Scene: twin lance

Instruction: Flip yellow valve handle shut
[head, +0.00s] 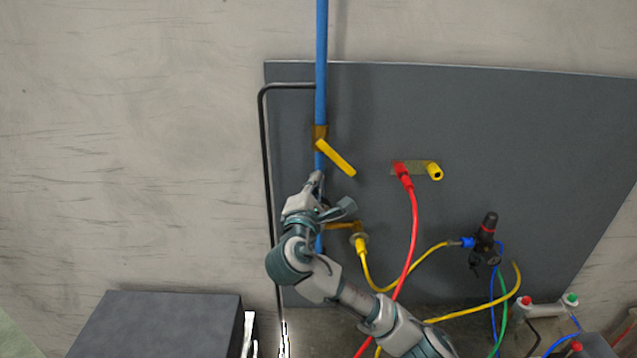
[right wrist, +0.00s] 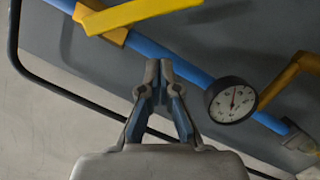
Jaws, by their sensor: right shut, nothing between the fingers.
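The yellow valve handle (head: 336,158) sits on the brass-coloured valve body (head: 320,131) on the vertical blue pipe (head: 321,60). In the head view the handle slants down to the right, away from the pipe's line. In the right wrist view the handle (right wrist: 140,12) crosses the top, at an angle to the blue pipe (right wrist: 186,68). My right gripper (head: 317,178) is just below the handle, in front of the pipe. Its fingertips (right wrist: 158,66) are together and empty, apart from the handle in the picture. My left gripper is not in view.
A round gauge (right wrist: 232,100) sits beside the pipe below the valve. A black bent pipe (head: 264,150) runs left of it. Red (head: 413,230) and yellow (head: 385,286) hoses hang on the right of the grey panel (head: 520,130). A dark box (head: 155,325) stands lower left.

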